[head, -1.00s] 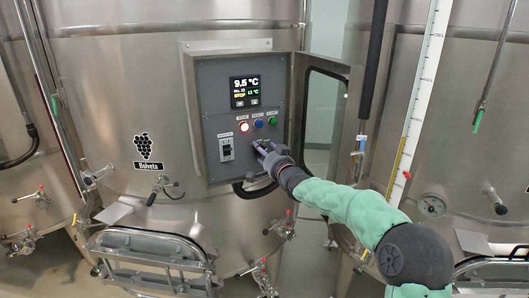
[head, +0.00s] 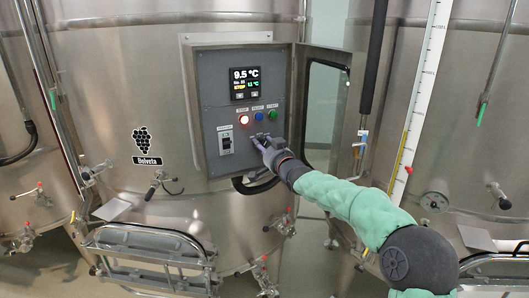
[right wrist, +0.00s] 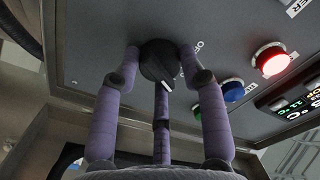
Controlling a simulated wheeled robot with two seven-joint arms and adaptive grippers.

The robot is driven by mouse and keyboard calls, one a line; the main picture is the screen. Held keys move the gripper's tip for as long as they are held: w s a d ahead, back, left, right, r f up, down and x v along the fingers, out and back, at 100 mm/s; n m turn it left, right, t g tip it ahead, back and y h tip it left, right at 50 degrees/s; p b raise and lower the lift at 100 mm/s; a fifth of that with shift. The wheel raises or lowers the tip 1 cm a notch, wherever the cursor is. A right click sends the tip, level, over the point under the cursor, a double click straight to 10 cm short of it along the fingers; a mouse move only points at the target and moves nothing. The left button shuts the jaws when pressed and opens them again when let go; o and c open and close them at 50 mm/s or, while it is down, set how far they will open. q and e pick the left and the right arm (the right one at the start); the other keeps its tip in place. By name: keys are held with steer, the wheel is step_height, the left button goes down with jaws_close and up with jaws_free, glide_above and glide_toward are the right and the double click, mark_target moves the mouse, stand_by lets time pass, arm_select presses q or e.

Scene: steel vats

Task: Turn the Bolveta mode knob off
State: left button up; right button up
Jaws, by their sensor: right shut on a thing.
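The Bolveta vat carries a grey control panel (head: 215,95), with a grape sign reading Bolveta (head: 147,160) to its left. The black round mode knob (right wrist: 158,62) sits on the panel in the right wrist view, with a light mark on its rim and a partly hidden OFF label beside it. My right gripper (right wrist: 160,65) has its purple fingers closed around the knob. In the head view my right gripper (head: 265,143) covers most of the knob at the panel's lower right. My left gripper is not in view.
A lit red button (right wrist: 271,60), a blue button (right wrist: 232,90) and a green button (head: 273,115) are close to the knob. A display (head: 244,83) reads 9.5 °C and STOP. A black switch (head: 225,140) is at left. The open panel door (head: 322,105) stands at right.

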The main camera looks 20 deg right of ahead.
steer(key=n+b, duration=0.1)
steer(key=n, duration=0.1)
steer(key=r+n+b, duration=0.1)
steer(key=shift+n+b, duration=0.3)
steer(key=shift+n, duration=0.1)
steer(key=n+b, duration=0.2)
steer(key=n, duration=0.1)
steer(key=shift+s+a+n, duration=0.1)
steer(key=shift+n, duration=0.2)
steer(key=n+b, duration=0.1)
steer(key=n, duration=0.2)
steer(key=shift+a+r+n+b, duration=0.1)
steer(key=shift+n+b, duration=0.2)
steer(key=shift+a+n+b, duration=0.1)
steer(key=shift+n+b, duration=0.5)
steer(key=shift+n, duration=1.3)
steer(key=o, duration=1.1)
steer(key=shift+a, duration=0.1)
steer(key=shift+a+f, duration=0.1)
steer(key=shift+f, duration=0.25)
